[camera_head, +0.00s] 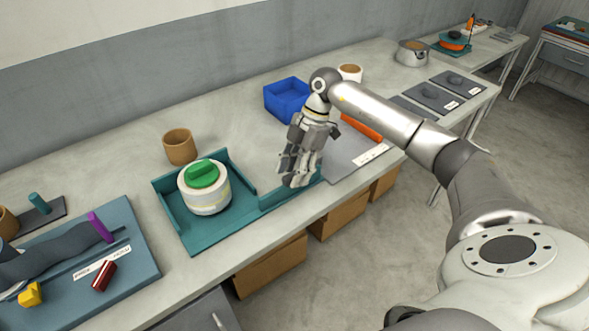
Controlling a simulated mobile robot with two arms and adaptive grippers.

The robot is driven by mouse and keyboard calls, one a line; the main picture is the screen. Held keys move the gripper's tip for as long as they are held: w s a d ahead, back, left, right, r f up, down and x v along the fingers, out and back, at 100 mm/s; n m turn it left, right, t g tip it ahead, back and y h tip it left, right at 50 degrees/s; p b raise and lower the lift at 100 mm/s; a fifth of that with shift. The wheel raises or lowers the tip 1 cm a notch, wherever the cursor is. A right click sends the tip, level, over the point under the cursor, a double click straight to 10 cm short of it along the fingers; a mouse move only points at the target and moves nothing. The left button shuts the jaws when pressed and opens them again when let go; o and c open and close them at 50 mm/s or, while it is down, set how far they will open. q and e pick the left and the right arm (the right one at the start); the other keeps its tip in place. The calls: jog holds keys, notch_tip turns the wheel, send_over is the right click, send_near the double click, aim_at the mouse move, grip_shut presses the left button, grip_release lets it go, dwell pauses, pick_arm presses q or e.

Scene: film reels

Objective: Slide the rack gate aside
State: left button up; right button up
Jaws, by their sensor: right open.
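A teal rack (195,240) lies on the workbench with low walls at its left and back. A white round reel (207,198) with a green knob (201,174) on top sits in it. A low teal bar, which looks like the rack gate (272,199), stands at the rack's right front and reaches right beyond it. My right gripper (297,178) is open, pointing down at the gate's right part, and hides some of it. I cannot tell whether its fingers touch the gate. My left gripper is not in view.
A blue bin (288,98) stands behind the gripper. A tan cup (179,147) is behind the rack. A grey mat (350,155) with an orange bar (361,127) lies to the right. A blue-grey board (125,275) with small parts lies left. The bench's front edge is close.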

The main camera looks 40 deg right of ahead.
jog(key=v, duration=1.2)
jog(key=shift+s+d+f, duration=0.1)
